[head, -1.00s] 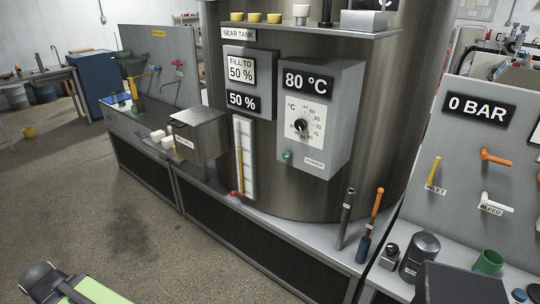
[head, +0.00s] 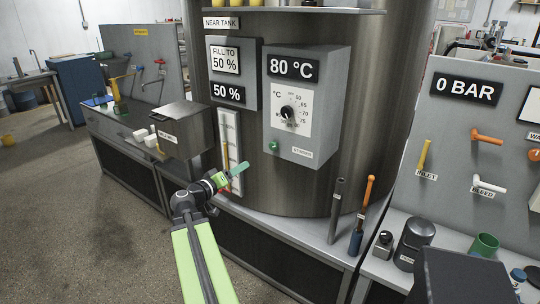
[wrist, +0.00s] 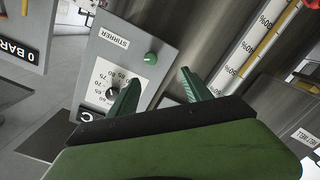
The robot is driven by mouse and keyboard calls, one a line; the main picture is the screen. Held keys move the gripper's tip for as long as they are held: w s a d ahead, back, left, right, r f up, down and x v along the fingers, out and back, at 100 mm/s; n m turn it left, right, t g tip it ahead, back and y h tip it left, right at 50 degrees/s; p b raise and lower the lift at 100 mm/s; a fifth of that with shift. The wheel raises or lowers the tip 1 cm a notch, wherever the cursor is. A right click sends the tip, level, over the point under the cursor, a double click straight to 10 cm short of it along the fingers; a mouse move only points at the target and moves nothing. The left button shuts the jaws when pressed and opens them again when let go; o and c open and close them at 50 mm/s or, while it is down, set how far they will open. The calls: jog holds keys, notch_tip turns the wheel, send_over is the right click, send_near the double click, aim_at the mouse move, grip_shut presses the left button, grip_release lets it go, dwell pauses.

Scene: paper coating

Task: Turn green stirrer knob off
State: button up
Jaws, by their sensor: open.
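The green stirrer knob (head: 274,146) sits at the lower left of the grey control box (head: 318,140) on the tank. It also shows in the wrist view (wrist: 150,58), beside the upside-down STIRRER label (wrist: 114,37). My gripper (head: 238,171) is in front of the tank, left of and below the knob. In the wrist view its two green fingers (wrist: 158,84) are apart with nothing between them. The knob lies beyond the fingertips, apart from them. A black temperature dial (head: 288,112) is above the knob.
A level gauge (head: 229,128) stands just left of the control box, behind my gripper. A grey box (head: 180,128) is on the bench further left. Upright tools (head: 336,210) stand on the ledge at the right.

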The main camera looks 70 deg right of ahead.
aim_at(272, 146)
jog(key=shift+h, duration=0.4)
jog(key=x, duration=0.6)
jog(key=s+r+x, duration=0.1)
jog(key=x, duration=1.2)
jog(key=shift+s+a+r, duration=0.15)
jog(key=shift+s+r, duration=0.1)
jog(key=shift+r, duration=0.05)
grip_shut()
